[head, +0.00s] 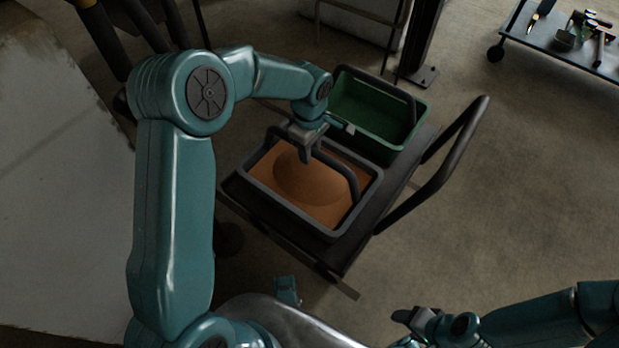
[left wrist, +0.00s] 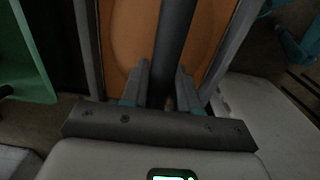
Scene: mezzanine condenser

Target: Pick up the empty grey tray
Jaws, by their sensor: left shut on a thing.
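A grey tray (head: 348,222) with a dark arched handle (head: 345,168) rests on a dark cart. It does not look empty: an orange-brown fill with a rounded mound (head: 300,182) covers its inside. My left gripper (head: 305,152) is shut on the handle above the tray. In the left wrist view the handle (left wrist: 174,45) passes between the fingers of my left gripper (left wrist: 163,88), with the orange-brown fill behind it. My right gripper (head: 402,328) is at the bottom right, away from the tray; its jaw gap is unclear.
A green tray (head: 362,142) with its own handle stands just behind the grey one on the cart (head: 345,258). The cart's push bar (head: 462,150) rises on the right. A wheeled tool table (head: 565,50) stands at the top right. The floor to the right is clear.

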